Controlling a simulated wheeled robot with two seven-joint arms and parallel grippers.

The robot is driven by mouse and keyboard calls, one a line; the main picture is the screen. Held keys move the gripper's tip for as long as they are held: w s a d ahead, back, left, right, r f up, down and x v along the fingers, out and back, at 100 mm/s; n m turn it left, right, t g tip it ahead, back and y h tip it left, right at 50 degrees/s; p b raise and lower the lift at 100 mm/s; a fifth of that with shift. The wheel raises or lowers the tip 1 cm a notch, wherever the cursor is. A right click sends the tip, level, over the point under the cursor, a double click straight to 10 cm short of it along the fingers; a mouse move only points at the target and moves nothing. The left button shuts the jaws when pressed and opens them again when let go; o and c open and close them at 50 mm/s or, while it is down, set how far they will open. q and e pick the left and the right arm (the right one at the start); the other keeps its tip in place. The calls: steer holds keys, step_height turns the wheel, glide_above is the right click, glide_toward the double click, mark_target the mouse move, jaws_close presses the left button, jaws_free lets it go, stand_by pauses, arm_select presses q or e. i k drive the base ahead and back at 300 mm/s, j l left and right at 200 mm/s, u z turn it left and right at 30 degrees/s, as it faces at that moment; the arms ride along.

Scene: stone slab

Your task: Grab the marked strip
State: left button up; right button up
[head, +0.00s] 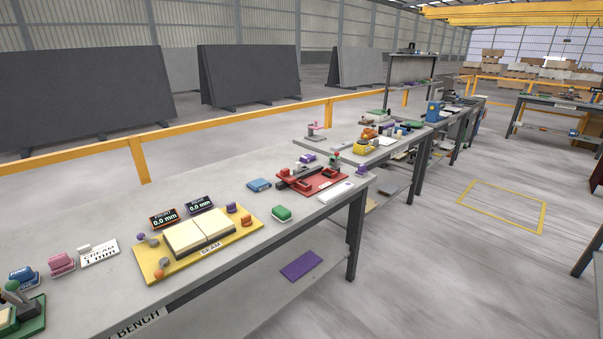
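A narrow white strip (336,192) lies on the bench to the right of a red fixture (311,180), near the bench's far right end. Its markings are too small to read. A white card (99,253) with black lettering, "SEAM 1 mm", lies at the left part of the bench, with a small white block (84,248) at its edge. I cannot tell for certain which one is the marked strip. Neither of my grippers is in view.
A yellow board (157,270) holds two cream slabs and several knobs. Behind it stand two dark displays (164,218) reading "0.0 mm". Blue (259,185) and green (282,213) blocks lie between board and red fixture. A green fixture (32,318) is at lower left. Open floor lies right.

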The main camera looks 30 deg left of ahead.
mark_target(329, 196)
steer(key=i+l+u, duration=0.1)
steer(key=i+u, duration=0.3)
steer(key=i+l+u, duration=0.2)
steer(key=u, duration=0.2)
steer(key=i+l+u, duration=0.35)
steer(key=k+j, duration=0.05)
